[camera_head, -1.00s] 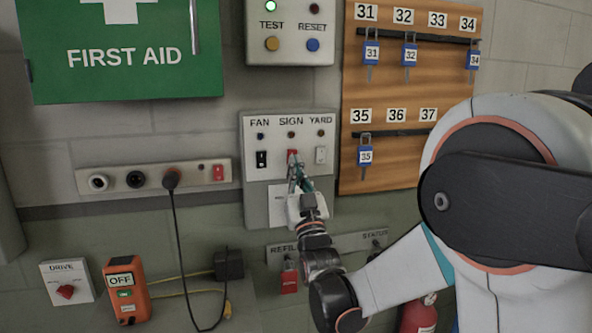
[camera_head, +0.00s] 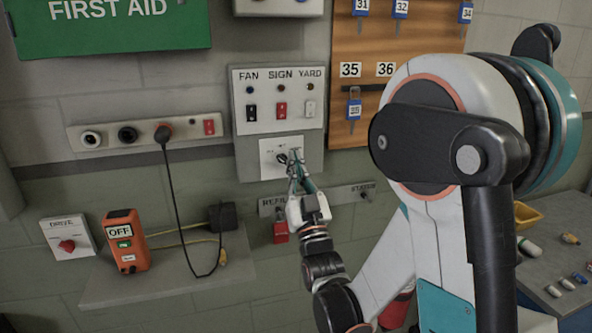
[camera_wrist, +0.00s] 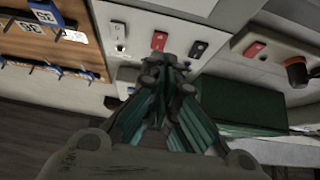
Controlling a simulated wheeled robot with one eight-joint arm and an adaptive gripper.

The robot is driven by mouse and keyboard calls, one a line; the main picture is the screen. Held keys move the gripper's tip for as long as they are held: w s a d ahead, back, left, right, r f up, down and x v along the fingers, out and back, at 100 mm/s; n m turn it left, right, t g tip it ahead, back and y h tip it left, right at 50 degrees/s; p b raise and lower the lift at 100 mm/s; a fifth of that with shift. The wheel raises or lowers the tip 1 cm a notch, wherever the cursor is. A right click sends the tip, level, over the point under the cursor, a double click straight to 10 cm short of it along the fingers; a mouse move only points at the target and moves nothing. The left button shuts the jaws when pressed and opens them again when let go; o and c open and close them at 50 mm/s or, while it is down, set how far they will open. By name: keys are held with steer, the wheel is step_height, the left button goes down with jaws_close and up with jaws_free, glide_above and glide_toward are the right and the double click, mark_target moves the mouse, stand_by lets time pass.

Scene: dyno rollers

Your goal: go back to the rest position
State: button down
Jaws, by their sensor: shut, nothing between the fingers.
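My gripper (camera_head: 296,170) is shut and empty. In the head view it stands in front of the wall, by the small white plate with a dark knob (camera_head: 281,158) under the switch panel. I cannot tell whether it touches the plate. The switch panel (camera_head: 264,121) has a black FAN switch, a red SIGN switch (camera_head: 282,111) and a white YARD switch. In the wrist view my gripper (camera_wrist: 172,65) points up towards the same panel, its teal fingers together, and the red switch (camera_wrist: 159,41) shows just beyond the tips.
The socket strip (camera_head: 95,137) with a plugged black cord is at left. Below are the DRIVE box (camera_head: 68,238), the orange OFF box (camera_head: 126,240) and a shelf (camera_head: 170,277). The key board (camera_head: 385,50) hangs behind my arm. A table with small items (camera_head: 560,270) is at right.

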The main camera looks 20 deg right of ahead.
steer(key=shift+s+f, duration=0.45)
steer(key=s+f+g, duration=0.7)
steer(key=s+g, duration=0.2)
steer(key=s, duration=0.4)
steer(key=s+f+g, duration=0.7)
steer(key=s+g, duration=0.2)
steer(key=s, duration=0.4)
steer(key=shift+s+d, duration=0.25)
steer(key=shift+d, duration=0.05)
stand_by(0.6)
